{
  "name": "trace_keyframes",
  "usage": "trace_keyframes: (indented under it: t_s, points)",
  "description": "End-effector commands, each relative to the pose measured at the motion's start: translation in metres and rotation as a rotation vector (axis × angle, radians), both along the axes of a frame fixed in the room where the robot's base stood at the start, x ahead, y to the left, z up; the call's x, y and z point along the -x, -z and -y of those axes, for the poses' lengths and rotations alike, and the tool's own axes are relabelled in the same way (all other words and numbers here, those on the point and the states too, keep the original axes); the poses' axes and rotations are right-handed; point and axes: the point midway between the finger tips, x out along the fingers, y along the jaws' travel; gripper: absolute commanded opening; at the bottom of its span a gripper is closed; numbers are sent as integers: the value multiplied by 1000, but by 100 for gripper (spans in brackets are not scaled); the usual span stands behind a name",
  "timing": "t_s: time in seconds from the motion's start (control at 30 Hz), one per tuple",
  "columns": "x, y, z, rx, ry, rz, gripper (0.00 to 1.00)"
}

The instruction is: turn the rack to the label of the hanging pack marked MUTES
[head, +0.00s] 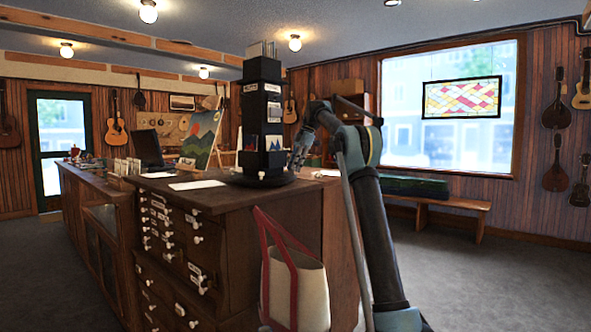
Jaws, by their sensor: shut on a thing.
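The rack (262,75) is a tall dark tower on a round dark base, standing on top of the wooden drawer cabinet. Cards and small packs hang in its pockets, among them a blue-and-white one (274,143) low on the side facing me. Small white labels show on its faces, too small to read, so I cannot tell which pack is marked MUTES. My gripper (294,164) reaches in from the right and is shut on the rack's right side, low down near its base. The exact contact is small and partly hidden.
The drawer cabinet (230,197) has a cream bag with red handles (296,290) at its front. A painting on an easel (201,139) and a white sheet (197,185) are left of the rack. Open floor lies at the right, before a bench (440,204).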

Motion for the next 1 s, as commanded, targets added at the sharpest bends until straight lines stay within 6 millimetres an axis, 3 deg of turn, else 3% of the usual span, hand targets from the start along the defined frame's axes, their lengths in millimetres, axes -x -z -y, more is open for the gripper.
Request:
trace_keyframes:
  t_s: [0.37, 0.4, 0.43, 0.8, 1.0]
  points:
    - [0, 0, -1, -1, -4, 0, 0]
    - [0, 0, -1, -1, -4, 0, 22]
    - [0, 0, -1, -1, -4, 0, 29]
    - [-1, -1, 0, 0, -2, 0, 29]
    - [-5, -11, 5, 0, -3, -1, 29]
